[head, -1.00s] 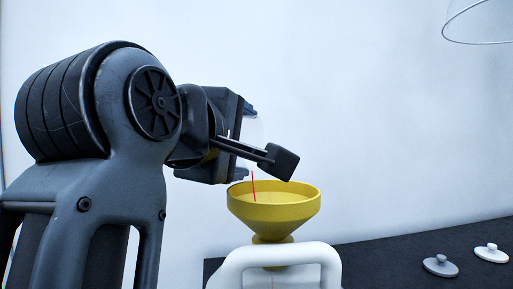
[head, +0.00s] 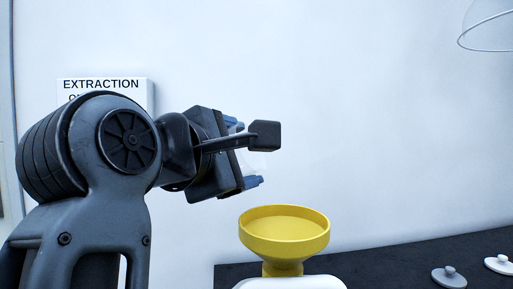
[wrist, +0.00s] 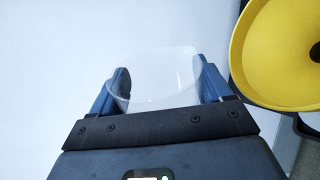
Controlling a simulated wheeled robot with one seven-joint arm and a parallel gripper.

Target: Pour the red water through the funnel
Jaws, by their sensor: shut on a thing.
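The yellow funnel (head: 284,238) stands upright on a white container (head: 290,283) at the lower middle of the head view. It also shows at the right of the wrist view (wrist: 262,52). My gripper (head: 258,162) is above and to the left of the funnel, apart from it. It is shut on a clear, see-through vessel (wrist: 155,78), which sits between the blue fingers in the wrist view. The vessel is faint in the head view, partly hidden by my gripper. I see no red water in it and no stream now.
A dark counter (head: 385,262) runs along the lower right. A grey knobbed lid (head: 449,278) and a white one (head: 501,264) lie on it. A clear rounded glass thing (head: 490,28) is at the upper right. A sign reading "EXTRACTION" (head: 100,84) is behind my arm.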

